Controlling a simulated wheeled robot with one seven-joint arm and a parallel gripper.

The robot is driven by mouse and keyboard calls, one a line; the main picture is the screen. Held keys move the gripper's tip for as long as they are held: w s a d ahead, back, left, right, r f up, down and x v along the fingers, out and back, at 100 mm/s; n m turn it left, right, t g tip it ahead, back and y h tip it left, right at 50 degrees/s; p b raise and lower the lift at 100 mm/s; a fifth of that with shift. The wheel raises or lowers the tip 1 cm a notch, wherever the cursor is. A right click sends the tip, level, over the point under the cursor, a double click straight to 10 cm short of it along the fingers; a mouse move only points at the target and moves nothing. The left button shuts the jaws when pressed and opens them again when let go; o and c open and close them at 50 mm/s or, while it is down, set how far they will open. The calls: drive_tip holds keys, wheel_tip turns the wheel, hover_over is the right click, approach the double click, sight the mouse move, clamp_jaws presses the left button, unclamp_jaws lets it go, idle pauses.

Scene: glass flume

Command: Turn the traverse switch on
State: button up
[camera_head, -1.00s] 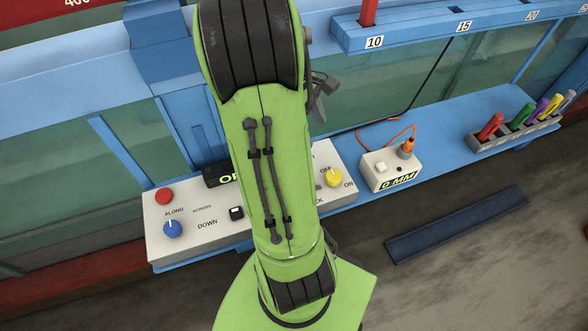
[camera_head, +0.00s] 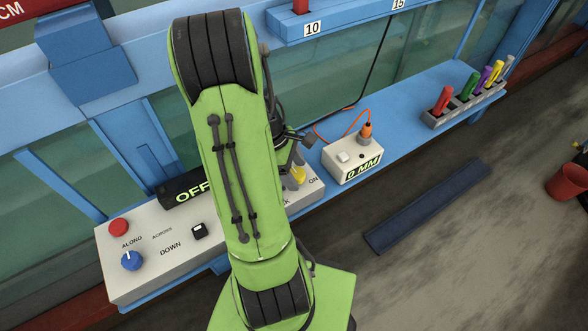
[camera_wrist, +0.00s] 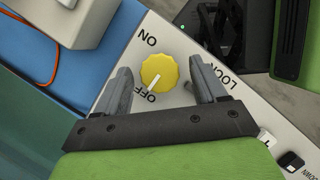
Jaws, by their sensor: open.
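The yellow rotary knob (camera_wrist: 159,71), marked OFF and ON, is on the pale control panel (camera_wrist: 117,66). In the wrist view its white pointer line points toward OFF. My gripper (camera_wrist: 160,68) is open, with one finger on each side of the knob and a visible gap to each. I cannot tell how far the fingertips are above the panel. In the head view the knob (camera_head: 298,176) is partly hidden by my gripper and arm. A black display (camera_head: 188,188) behind the panel reads OFF.
The panel also has a red button (camera_head: 118,228), a blue knob (camera_head: 132,260) and a black rocker switch (camera_head: 199,231). A white box (camera_head: 352,158) reading 0 MM, with an orange cable, stands beside the panel. A pen rack (camera_head: 464,108) is further right.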

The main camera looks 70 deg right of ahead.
drive_tip(key=c, duration=1.1)
drive_tip(key=shift+o, duration=0.2)
drive_tip(key=shift+r+m, duration=0.1)
drive_tip(key=shift+m, duration=0.3)
drive_tip(key=m, duration=0.2)
drive_tip(key=m+y+p, duration=0.1)
drive_tip(key=shift+d+m+y, duration=0.15)
drive_tip(key=shift+m+y, duration=0.15)
drive_tip(key=shift+m, duration=0.1)
drive_tip(key=m, duration=0.2)
drive_tip(key=m+t+y, duration=0.1)
drive_tip(key=m, duration=0.1)
drive_tip(key=shift+s+d+y, duration=0.1)
drive_tip(key=shift+d+y, duration=0.05)
drive_tip(key=shift+y, duration=0.15)
drive_tip(key=m+t+y, duration=0.1)
drive_tip(key=m, duration=0.4)
drive_tip(key=shift+s, duration=0.1)
drive_tip(key=m+t, duration=0.1)
drive_tip(key=m, duration=0.1)
drive_tip(key=m+t, duration=0.1)
drive_tip(key=m, duration=0.1)
drive_tip(key=shift+s+y, duration=0.1)
drive_tip(key=shift+y, duration=0.2)
drive_tip(key=shift+m, duration=0.3)
